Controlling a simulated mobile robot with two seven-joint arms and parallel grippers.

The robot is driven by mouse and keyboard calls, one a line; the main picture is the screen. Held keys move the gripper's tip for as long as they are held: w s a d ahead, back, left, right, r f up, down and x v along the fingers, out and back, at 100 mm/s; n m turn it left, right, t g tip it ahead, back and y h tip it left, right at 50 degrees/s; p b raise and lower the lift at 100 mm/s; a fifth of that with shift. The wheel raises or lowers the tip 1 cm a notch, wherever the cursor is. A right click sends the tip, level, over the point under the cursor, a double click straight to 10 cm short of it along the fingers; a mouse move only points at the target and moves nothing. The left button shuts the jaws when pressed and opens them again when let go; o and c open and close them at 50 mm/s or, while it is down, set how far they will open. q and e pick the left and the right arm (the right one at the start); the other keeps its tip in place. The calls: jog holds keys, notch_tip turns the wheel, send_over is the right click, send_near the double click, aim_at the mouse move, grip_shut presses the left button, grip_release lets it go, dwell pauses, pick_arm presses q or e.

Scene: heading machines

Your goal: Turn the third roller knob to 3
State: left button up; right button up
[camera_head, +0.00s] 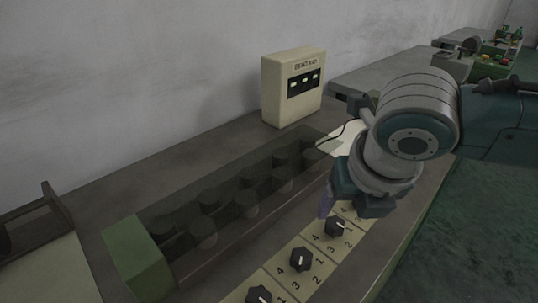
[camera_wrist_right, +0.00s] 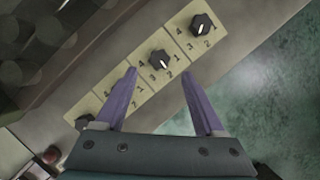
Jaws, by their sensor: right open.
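A pale strip of dial plates carries black roller knobs, each ringed by the numbers 1 to 4. The head view shows a far knob (camera_head: 337,227), a middle knob (camera_head: 302,259) and a near knob (camera_head: 258,296) cut by the bottom edge. I cannot tell which is third. My right gripper (camera_head: 328,204) hangs over the far end of the strip, its purple fingers partly hidden. In the right wrist view, the gripper (camera_wrist_right: 158,75) is open and empty, with one knob (camera_wrist_right: 160,60) just beyond and between its fingertips. Another knob (camera_wrist_right: 201,24) lies farther up. My left gripper is out of view.
A dark translucent cover (camera_head: 225,200) over rollers runs beside the strip, with a green end block (camera_head: 138,256). A cream display box (camera_head: 293,88) stands at the back. In the wrist view, a red button (camera_wrist_right: 50,154) is at lower left. Green floor lies right.

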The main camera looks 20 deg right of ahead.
aim_at(336, 223)
jog(key=b+x, duration=0.1)
jog(key=x, duration=0.5)
jog(key=shift+w+b, duration=0.1)
jog(key=shift+b, duration=0.2)
jog(key=shift+c, duration=0.3)
grip_shut()
